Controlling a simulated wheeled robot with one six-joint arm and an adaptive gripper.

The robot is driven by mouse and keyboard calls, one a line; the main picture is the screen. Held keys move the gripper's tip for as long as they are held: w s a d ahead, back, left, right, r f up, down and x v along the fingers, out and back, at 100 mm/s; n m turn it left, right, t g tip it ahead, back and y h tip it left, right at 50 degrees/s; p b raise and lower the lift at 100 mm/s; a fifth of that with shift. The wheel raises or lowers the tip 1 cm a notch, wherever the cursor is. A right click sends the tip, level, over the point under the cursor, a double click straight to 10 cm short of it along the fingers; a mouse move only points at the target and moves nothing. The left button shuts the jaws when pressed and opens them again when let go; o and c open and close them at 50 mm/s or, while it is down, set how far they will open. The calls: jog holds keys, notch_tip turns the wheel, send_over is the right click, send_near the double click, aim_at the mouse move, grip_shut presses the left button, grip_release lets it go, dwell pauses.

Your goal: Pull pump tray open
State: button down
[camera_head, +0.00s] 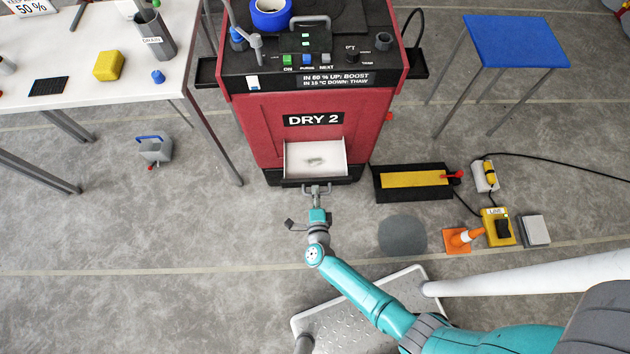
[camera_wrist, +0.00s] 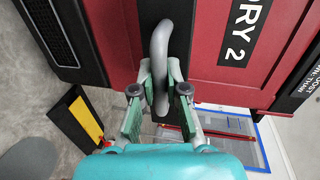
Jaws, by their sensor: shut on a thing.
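The red dryer marked DRY 2 (camera_head: 270,135) stands at the upper middle of the head view. The white pump tray (camera_head: 300,150) shows low on its front, with a small greyish patch on its floor. I cannot tell how far the tray stands out. A grey bar handle (camera_head: 328,187) sits at the front below the tray; it is large in the wrist view (camera_wrist: 160,40). My gripper (camera_head: 317,193) is shut on this handle, its green fingers (camera_wrist: 160,85) either side of the bar.
A black and yellow floor unit (camera_head: 415,180) lies right of the dryer. A white table (camera_head: 110,70) stands left, a blue one (camera_head: 515,40) upper right. The floor left of my arm is mostly clear.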

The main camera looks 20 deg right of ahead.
jog(key=shift+s+a, duration=0.2)
jog(key=shift+s, duration=0.25)
jog(key=c, duration=1.2)
grip_release()
jog(key=shift+v, duration=5.95)
